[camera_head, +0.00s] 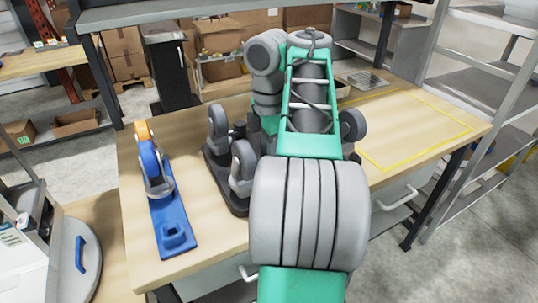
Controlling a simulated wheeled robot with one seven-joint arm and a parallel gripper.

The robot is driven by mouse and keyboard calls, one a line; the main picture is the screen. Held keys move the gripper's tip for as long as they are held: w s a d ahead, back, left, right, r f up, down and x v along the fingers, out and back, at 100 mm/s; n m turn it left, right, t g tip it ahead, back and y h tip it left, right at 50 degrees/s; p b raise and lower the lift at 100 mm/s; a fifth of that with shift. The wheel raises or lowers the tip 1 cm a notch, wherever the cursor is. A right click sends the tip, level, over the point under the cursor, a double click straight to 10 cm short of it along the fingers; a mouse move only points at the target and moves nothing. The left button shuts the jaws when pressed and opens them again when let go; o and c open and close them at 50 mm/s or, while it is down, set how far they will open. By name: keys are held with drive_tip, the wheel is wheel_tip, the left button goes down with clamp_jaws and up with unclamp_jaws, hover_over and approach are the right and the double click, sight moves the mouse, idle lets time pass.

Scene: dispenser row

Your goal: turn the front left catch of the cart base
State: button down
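The cart base (225,185) is a dark, flat frame on the wooden table, with its grey wheels pointing up. Two wheels show on its left side: the far left wheel (217,121) and the near left wheel (243,160). Another wheel (353,124) shows on the right, past my arm. My green and grey arm covers the middle and near right part of the cart base. The front left catch cannot be made out at this size. My gripper is not visible; my own arm links fill the centre of the view.
A yellow outlined area (415,130) on the right is clear. A grey grated plate (363,79) lies at the back. Shelves (490,60) stand beyond the right edge.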

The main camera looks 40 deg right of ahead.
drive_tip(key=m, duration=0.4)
drive_tip(key=shift+b, duration=0.3)
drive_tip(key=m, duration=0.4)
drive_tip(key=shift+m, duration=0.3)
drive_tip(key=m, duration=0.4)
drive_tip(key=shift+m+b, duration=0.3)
drive_tip(key=shift+b, duration=0.1)
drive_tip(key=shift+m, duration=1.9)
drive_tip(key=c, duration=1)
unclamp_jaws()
